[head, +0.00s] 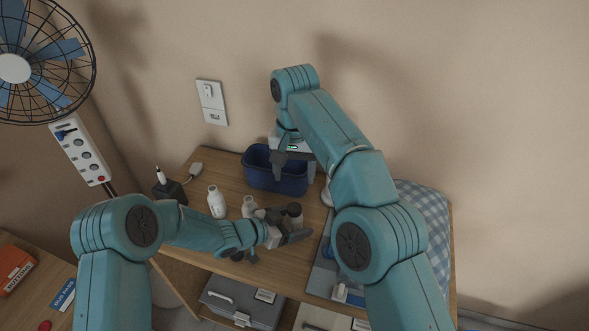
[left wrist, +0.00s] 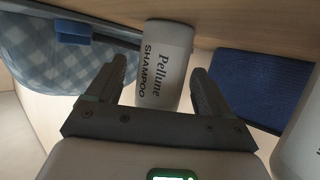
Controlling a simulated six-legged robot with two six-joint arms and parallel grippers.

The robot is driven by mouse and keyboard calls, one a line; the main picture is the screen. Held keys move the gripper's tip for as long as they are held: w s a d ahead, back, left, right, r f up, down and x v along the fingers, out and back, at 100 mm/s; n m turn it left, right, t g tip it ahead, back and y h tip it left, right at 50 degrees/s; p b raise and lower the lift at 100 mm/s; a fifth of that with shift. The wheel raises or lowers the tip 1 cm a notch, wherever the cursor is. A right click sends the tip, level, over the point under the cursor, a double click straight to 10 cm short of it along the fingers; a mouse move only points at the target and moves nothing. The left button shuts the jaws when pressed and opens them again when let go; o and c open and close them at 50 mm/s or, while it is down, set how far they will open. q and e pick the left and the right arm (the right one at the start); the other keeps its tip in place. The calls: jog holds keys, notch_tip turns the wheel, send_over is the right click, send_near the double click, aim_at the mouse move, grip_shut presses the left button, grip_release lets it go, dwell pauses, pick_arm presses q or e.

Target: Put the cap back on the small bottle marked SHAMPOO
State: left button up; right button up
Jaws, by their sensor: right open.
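The small bottle marked SHAMPOO (left wrist: 163,65) is pale with dark lettering and lies between and beyond the fingertips of my left gripper (left wrist: 158,85) in the left wrist view. Those fingers stand apart, with a narrow gap to the bottle. In the head view my left gripper (head: 287,228) is low over the table, beside a dark-topped bottle (head: 296,222) whose label I cannot read. My right gripper (head: 294,162) is open at the blue bin, with nothing visible between its fingers. I cannot make out a loose cap in either view.
A blue bin (head: 262,178) stands at the back of the wooden table (head: 212,168). White bottles (head: 216,202) (head: 249,206) stand left of my left gripper. A checked cushioned board (head: 430,208) is at the right. A black box (head: 172,190) is at the left edge.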

pick_arm(q)
jog(key=b+v, duration=0.1)
jog(key=v, duration=1.5)
jog(key=shift+a, duration=0.25)
jog(key=shift+s+f, duration=0.1)
